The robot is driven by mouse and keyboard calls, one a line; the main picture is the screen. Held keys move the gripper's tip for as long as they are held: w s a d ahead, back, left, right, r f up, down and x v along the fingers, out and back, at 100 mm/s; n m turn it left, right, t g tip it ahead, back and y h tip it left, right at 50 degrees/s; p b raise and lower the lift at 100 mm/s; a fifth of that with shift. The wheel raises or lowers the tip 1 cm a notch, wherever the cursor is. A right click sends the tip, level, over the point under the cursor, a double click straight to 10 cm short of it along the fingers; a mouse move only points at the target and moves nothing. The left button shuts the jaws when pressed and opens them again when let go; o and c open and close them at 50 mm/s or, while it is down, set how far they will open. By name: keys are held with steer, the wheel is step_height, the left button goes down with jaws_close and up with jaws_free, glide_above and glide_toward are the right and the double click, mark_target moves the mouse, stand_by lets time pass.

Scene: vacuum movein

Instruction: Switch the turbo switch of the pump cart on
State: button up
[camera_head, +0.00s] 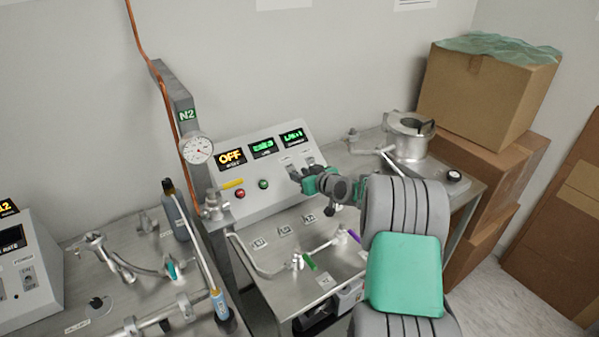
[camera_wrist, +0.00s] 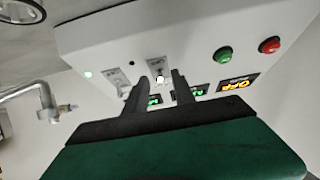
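The pump cart's sloped control panel (camera_head: 262,190) carries an orange "OFF" display (camera_head: 230,157) and two green displays, with two small switch plates at its right side. In the wrist view, which is roughly upside down, one switch (camera_wrist: 159,74) with a bright tip shows between my fingertips. A second switch plate (camera_wrist: 115,79) lies to its left. Their labels are too small to read. My gripper (camera_head: 299,177) is at the panel's right side; in the wrist view its fingers (camera_wrist: 160,76) are apart, one on each side of the first switch. I cannot tell whether they touch it.
A red button (camera_head: 240,194) and green button (camera_head: 263,184) sit left on the panel. Pipes and valves with a green handle (camera_head: 310,262) and purple handle (camera_head: 354,236) stand on the cart top. A metal flanged chamber (camera_head: 408,140) and cardboard boxes (camera_head: 480,98) are at right.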

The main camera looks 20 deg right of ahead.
steer(key=shift+w+f, duration=0.1)
steer(key=shift+w, duration=0.25)
steer(key=shift+c, duration=0.2)
jaws_close()
